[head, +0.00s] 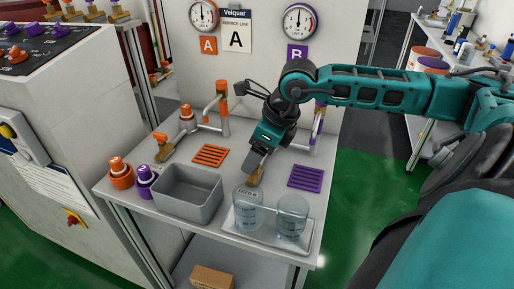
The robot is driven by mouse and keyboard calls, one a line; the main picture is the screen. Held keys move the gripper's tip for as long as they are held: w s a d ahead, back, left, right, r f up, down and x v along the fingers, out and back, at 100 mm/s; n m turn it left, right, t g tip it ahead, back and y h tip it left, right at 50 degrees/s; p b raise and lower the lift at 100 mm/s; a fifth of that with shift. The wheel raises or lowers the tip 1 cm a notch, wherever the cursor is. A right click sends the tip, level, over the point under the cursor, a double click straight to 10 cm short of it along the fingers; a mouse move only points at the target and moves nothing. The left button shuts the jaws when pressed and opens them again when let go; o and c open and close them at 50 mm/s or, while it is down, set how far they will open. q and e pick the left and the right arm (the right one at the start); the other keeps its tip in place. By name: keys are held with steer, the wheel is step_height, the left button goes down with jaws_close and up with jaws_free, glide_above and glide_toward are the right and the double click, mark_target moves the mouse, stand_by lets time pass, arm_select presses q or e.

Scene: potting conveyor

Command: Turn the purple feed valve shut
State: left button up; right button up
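The purple feed valve is mostly hidden in the head view. A brass fitting (257,178), apparently its body, shows just below my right gripper (254,166), and no purple handle is visible there. My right gripper points down at the fitting from above. It seems to touch or nearly touch it. Its fingers overlap in this view, so I cannot tell whether they are open or closed on the handle. A purple-marked pipe (318,122) stands behind my arm, below the purple B sign (297,52). My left gripper is out of view.
An orange-handled valve (161,142) and orange pipe (222,100) stand to the left. A grey bin (188,205), orange cap (120,170) and purple cap (146,177) are at the front left. Two clear jars (247,208) (292,217) stand on a tray (265,238) close in front of the gripper.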

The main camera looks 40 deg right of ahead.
steer(key=shift+c, duration=0.5)
steer(key=c, duration=1)
steer(key=shift+o, duration=0.2)
